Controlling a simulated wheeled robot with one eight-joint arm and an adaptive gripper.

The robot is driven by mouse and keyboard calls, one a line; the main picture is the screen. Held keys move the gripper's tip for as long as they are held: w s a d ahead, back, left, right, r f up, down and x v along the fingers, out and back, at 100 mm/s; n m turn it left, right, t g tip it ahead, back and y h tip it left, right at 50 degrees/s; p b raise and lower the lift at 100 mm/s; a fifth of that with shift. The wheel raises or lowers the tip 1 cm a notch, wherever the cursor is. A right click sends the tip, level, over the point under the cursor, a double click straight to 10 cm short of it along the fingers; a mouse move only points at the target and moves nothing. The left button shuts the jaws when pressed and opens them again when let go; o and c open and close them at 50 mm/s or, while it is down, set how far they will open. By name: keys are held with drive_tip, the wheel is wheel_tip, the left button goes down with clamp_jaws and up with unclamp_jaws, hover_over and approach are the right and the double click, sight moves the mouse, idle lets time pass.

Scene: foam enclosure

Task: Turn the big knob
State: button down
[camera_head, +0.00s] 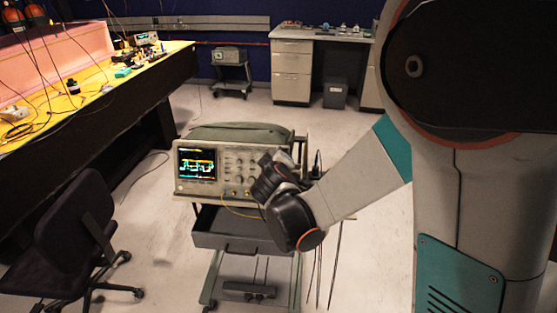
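An oscilloscope (196,185) with a lit screen stands on a wheeled cart in the middle of the head view. Its front panel carries several knobs (238,180) to the right of the screen. I cannot tell which one is the big knob; the right part of the panel is hidden behind my arm's end. My gripper (265,182) is at the right side of the panel, close in front of it. The fingers are dark and small here, so I cannot tell whether they are open or touching a knob.
The cart (232,238) has an open drawer below the oscilloscope. A black chair (75,240) stands at the left front, near a long yellow-topped bench (60,95). A white desk (292,72) and a second small cart (231,78) stand at the back. Bare floor lies between.

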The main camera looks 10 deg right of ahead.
drive_tip(key=c, duration=1.3)
unclamp_jaws()
drive_tip(key=shift+c, duration=0.2)
